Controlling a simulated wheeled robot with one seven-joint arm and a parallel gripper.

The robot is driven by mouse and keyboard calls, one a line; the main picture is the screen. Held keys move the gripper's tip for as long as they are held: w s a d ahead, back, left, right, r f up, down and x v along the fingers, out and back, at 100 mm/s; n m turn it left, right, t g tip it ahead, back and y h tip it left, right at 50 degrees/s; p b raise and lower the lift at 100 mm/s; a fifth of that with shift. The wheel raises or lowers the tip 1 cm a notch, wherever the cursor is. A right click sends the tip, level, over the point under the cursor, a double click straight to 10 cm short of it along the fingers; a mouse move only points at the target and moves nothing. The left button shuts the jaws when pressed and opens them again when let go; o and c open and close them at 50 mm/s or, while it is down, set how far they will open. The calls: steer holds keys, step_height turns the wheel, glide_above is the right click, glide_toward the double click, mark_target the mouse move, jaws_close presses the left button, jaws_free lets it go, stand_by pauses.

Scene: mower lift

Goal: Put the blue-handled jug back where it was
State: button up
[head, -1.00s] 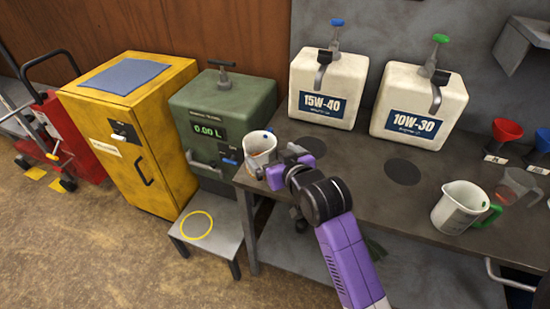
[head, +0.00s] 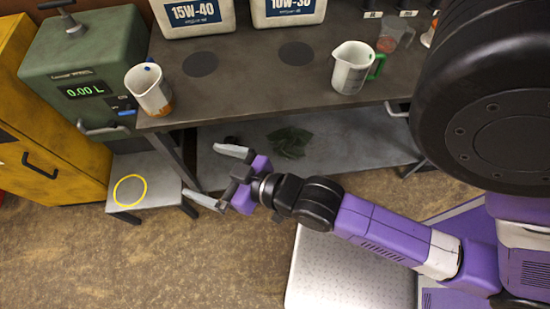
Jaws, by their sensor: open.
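A white jug (head: 148,92) stands upright at the left end of the dark workbench (head: 240,80), close to the front edge. A little blue shows at its rim, an amber tint shows near its base, and its handle is mostly hidden. A second white jug (head: 354,68) with a green handle (head: 377,66) stands further right on the bench. My gripper (head: 218,176) is open and empty. It is in front of the bench, lower right of the left jug in the picture and apart from it.
Two dark round marks (head: 201,63) (head: 296,52) on the bench are bare. A low grey stool (head: 160,177) bears an empty yellow ring (head: 130,190). A green dispenser (head: 85,60) reads 0.00 L. A dark cloth (head: 289,141) lies on the lower shelf.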

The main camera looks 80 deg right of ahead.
steer(key=s+a+r+n+y, duration=0.1)
steer(key=s+a+r, duration=0.1)
steer(key=s, duration=0.5)
steer(key=s+a+r+n+t+y, duration=0.1)
steer(key=s+a+r+n+y, duration=0.1)
steer(key=s, duration=0.6)
steer(key=shift+r, duration=0.5)
